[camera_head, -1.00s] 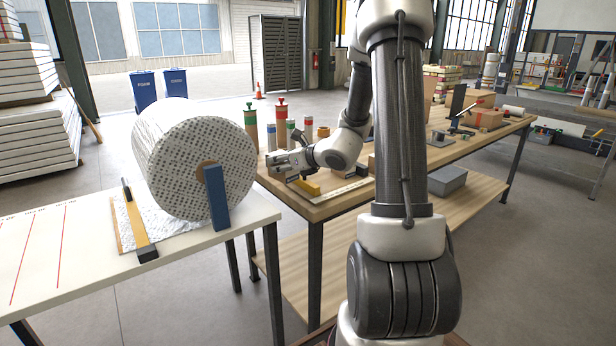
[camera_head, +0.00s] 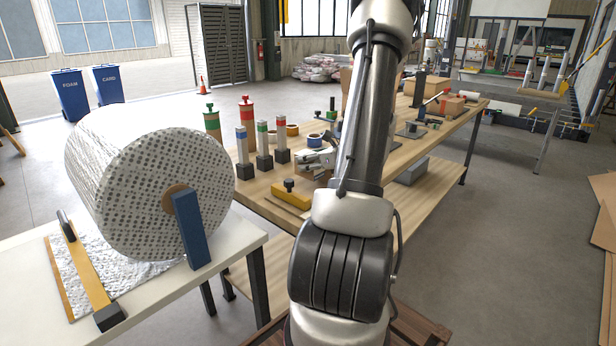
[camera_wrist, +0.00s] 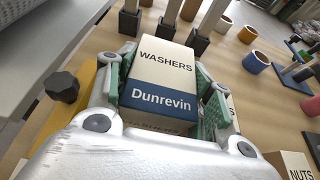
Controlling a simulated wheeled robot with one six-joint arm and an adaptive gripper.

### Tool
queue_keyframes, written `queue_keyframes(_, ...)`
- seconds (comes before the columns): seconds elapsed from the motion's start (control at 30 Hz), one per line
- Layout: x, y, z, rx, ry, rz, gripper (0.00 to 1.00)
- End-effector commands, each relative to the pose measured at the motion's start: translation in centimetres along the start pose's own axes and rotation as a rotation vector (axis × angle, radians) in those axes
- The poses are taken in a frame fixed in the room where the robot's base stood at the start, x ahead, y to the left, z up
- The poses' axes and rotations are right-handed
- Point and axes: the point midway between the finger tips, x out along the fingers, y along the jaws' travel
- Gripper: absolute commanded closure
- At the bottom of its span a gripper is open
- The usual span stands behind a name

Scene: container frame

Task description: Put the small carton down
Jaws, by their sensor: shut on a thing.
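The small carton (camera_wrist: 160,75) is white and blue and reads "WASHERS" and "Dunrevin" in the wrist view. My gripper (camera_wrist: 166,68) is shut on it, with a green-padded finger on each side. In the head view my gripper (camera_head: 318,160) is over the wooden workbench (camera_head: 262,203), right of the yellow block and partly hidden by my arm. I cannot tell whether the carton touches the bench top. Another carton, marked "NUTS" (camera_wrist: 291,166), is at the lower right of the wrist view.
A yellow block with a black knob (camera_head: 291,196) is close by on the bench's near edge. Several posts on dark bases, including a red-topped one (camera_head: 282,142), and tape rolls (camera_head: 315,141) stand behind. A large foil roll (camera_head: 150,185) stands on the left table.

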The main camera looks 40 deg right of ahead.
Motion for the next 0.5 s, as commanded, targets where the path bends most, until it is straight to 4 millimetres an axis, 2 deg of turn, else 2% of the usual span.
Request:
queue_keyframes(0.3,1.6,0.0,-3.9,0.002,-0.001,0.002,0.88)
queue_keyframes(0.5,1.9,0.0,-4.4,-0.001,-0.002,0.000,0.88)
